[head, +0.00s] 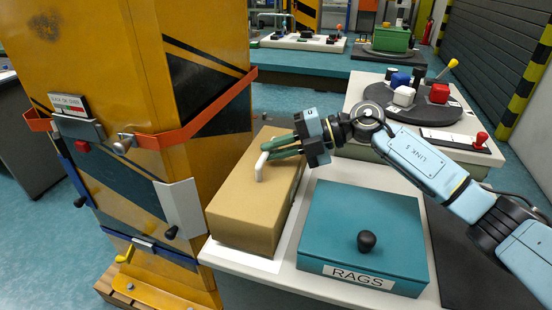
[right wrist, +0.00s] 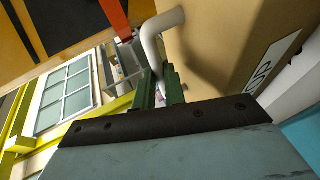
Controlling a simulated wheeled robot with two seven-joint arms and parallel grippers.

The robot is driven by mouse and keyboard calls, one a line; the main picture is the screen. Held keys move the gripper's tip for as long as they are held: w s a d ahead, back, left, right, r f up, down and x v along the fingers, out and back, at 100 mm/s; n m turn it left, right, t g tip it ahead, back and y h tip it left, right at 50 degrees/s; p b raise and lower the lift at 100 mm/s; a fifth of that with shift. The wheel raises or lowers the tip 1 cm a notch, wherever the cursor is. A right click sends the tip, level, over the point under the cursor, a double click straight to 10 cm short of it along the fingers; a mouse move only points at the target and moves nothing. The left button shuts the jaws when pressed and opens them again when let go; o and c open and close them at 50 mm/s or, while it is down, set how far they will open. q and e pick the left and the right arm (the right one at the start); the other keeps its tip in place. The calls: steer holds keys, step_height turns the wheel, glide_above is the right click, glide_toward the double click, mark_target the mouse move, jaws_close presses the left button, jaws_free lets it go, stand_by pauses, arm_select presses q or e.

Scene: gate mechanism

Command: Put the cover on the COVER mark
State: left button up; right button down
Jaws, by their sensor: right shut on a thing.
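The cover is a tan box (head: 250,205) with a white bent handle (head: 261,165) on top. It is at the left edge of the white tabletop in the head view; whether it rests fully on it I cannot tell. My right gripper (head: 282,148) has its green fingers shut on the handle. In the right wrist view, the handle (right wrist: 158,45) rises beside the green fingers (right wrist: 160,90), with the tan cover (right wrist: 215,45) behind. A white label (right wrist: 275,65) with partly visible letters shows there. The COVER mark cannot be made out in the head view. My left gripper is not in view.
A teal RAGS box (head: 335,225) with a black knob stands just right of the cover. A yellow and black striped machine (head: 190,90) with an orange band stands close on the left. A panel with red, white and blue parts (head: 405,95) lies behind my right arm.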

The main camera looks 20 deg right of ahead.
steer(key=shift+f, duration=0.7)
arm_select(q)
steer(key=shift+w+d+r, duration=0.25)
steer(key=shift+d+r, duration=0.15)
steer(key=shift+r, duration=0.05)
arm_select(e)
steer(key=c, duration=1.5)
jaws_free()
steer(key=shift+f, duration=0.1)
steer(key=shift+o, duration=0.2)
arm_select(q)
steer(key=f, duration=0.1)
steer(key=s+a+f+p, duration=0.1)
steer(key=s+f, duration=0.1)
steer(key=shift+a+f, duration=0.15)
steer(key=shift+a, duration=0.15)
arm_select(e)
steer(key=v, duration=1.2)
steer(key=shift+w, duration=0.1)
